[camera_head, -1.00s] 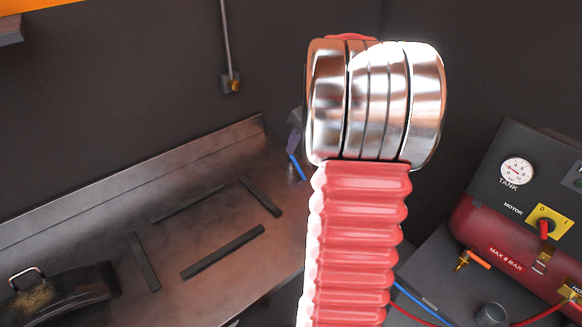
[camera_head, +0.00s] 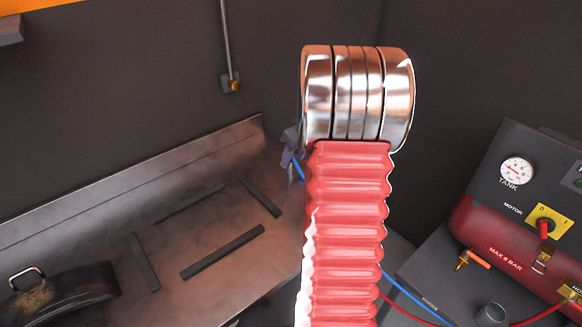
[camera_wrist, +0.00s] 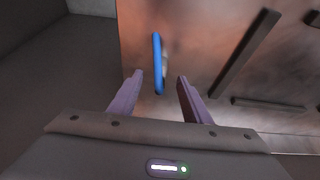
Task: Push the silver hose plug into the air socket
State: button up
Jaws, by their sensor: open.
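A blue hose (camera_wrist: 157,62) stands out between and beyond my fingers in the wrist view, near the bench edge. A small pale part shows beside it, but I cannot tell whether that is the silver plug. The blue hose also shows in the head view (camera_head: 298,169), just right of my fingers. My gripper (camera_wrist: 160,79) has its two purple fingers apart with nothing clearly held. In the head view my gripper (camera_head: 286,158) is mostly hidden behind my red arm. A brass fitting (camera_head: 235,85) at the foot of a wall pipe looks like the air socket.
A metal bench (camera_head: 90,220) with a raised back edge carries several dark bars (camera_head: 222,252) and a dark lidded pan (camera_head: 62,292). A red compressor tank (camera_head: 500,250) with a gauge panel stands at the right. The wall around the brass fitting is clear.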

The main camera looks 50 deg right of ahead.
aim_at(290, 164)
jog(key=shift+x, duration=2.3)
jog(key=shift+c, duration=0.6)
jog(key=c, duration=0.9)
jog(key=shift+r, duration=0.15)
jog(key=shift+c, duration=0.2)
notch_tip(290, 164, up, 10)
jog(key=shift+f, duration=0.1)
jog(key=shift+m, duration=0.3)
